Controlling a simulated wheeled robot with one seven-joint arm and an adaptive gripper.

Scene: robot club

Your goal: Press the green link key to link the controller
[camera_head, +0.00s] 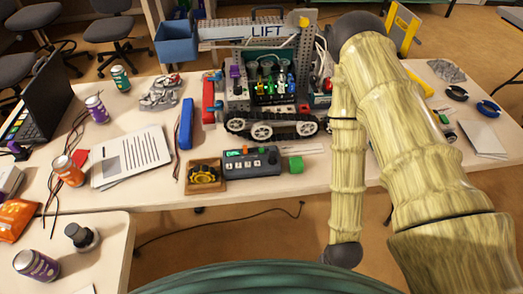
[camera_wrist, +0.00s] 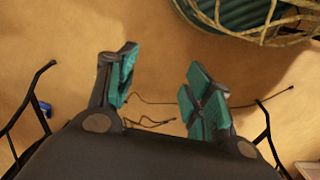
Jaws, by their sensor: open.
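A dark grey controller (camera_head: 252,166) lies near the front edge of the long table. It has a row of pale keys and small coloured parts along its top, including a small green patch (camera_head: 232,153). I cannot tell which green part is the link key. My gripper (camera_wrist: 165,88) is open and empty in the wrist view, with teal finger pads over the floor. The controller is not in the wrist view. My gripper does not show in the head view, where my arm fills the right side.
A tracked robot (camera_head: 270,95) stands behind the controller. A second table (camera_head: 110,235) stands front left. Floor lies between the tables.

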